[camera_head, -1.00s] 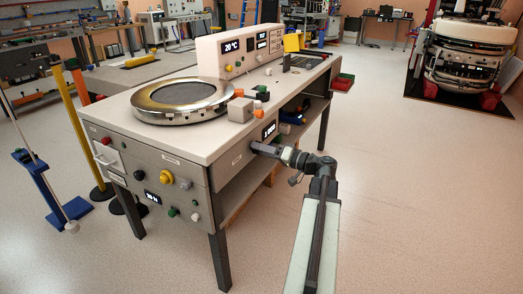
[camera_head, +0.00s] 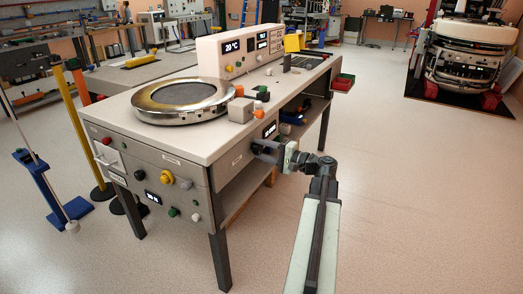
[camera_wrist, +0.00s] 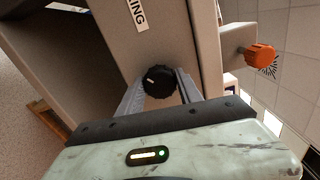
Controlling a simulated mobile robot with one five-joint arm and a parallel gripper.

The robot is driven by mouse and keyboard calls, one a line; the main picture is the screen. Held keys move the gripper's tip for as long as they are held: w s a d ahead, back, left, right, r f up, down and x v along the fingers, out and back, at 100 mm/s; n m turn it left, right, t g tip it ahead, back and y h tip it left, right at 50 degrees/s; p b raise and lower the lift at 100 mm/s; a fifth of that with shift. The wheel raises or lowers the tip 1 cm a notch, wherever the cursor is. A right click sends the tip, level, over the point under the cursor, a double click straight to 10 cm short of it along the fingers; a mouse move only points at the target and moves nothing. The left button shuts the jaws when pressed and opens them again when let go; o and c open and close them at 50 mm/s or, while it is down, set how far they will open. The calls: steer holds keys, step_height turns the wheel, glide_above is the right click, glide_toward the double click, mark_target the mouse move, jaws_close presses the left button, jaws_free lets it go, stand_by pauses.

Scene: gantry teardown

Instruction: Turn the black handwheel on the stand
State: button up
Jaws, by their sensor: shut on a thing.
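The black handwheel (camera_wrist: 158,81) is a round, ribbed knob with a small white mark. It sits on the side panel of the grey stand (camera_head: 192,146). In the wrist view my gripper (camera_wrist: 160,86) has one finger on each side of the handwheel, shut on it. The handwheel is hidden behind the fingers there.
An orange knob (camera_wrist: 261,57) projects near the handwheel in the wrist view. On the tabletop are a round metal ring plate (camera_head: 183,99) and a grey block (camera_head: 240,110). An open shelf lies under the top. The floor (camera_head: 420,200) to the right is clear.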

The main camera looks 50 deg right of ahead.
steer(key=shift+m, duration=0.9)
steer(key=o, duration=1.4)
steer(key=shift+c, duration=0.2)
steer(key=v, duration=0.8)
